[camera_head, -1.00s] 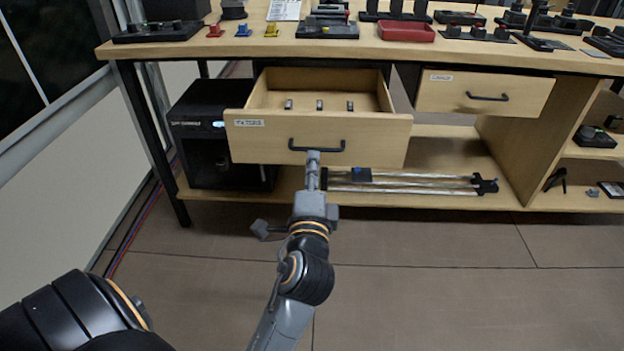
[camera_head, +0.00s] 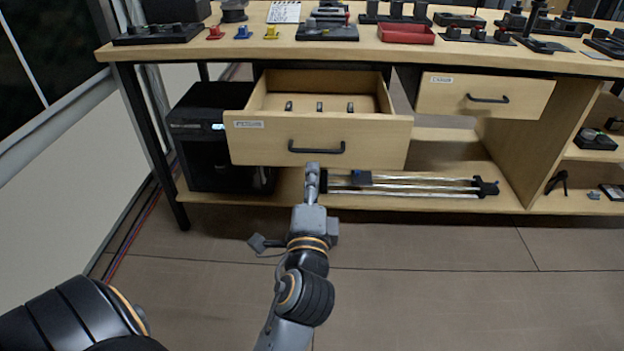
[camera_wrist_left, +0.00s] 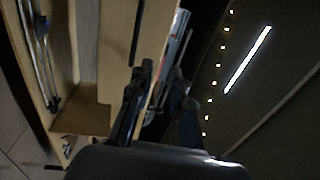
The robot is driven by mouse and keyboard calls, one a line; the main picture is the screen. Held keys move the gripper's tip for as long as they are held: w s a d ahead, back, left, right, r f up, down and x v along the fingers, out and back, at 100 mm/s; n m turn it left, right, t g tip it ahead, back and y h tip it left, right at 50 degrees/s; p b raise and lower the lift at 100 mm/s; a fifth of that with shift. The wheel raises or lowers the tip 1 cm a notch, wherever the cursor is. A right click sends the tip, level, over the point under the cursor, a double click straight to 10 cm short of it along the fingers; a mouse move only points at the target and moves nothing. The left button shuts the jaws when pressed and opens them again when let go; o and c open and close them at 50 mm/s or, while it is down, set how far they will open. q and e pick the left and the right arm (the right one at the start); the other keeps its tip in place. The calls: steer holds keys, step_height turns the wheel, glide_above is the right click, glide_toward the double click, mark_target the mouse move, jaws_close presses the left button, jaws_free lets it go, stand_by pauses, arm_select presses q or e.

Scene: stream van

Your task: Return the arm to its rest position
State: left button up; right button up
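My left gripper (camera_head: 312,168) is just below the black handle (camera_head: 317,147) of the pulled-out wooden drawer (camera_head: 250,142) and looks clear of it. The head view sees it nearly edge-on. In the left wrist view the two dark fingers (camera_wrist_left: 160,72) stand apart with nothing held between them. The drawer front (camera_wrist_left: 155,25) and its dark handle (camera_wrist_left: 136,35) lie beyond the fingertips there. Several small dark objects (camera_head: 319,106) stand in the drawer. My right gripper is not in view.
The workbench top (camera_head: 240,48) carries several tools and a red tray (camera_head: 406,33). A black box (camera_head: 205,155) and metal rails (camera_head: 415,184) sit on the lower shelf. The floor (camera_head: 430,290) in front is clear.

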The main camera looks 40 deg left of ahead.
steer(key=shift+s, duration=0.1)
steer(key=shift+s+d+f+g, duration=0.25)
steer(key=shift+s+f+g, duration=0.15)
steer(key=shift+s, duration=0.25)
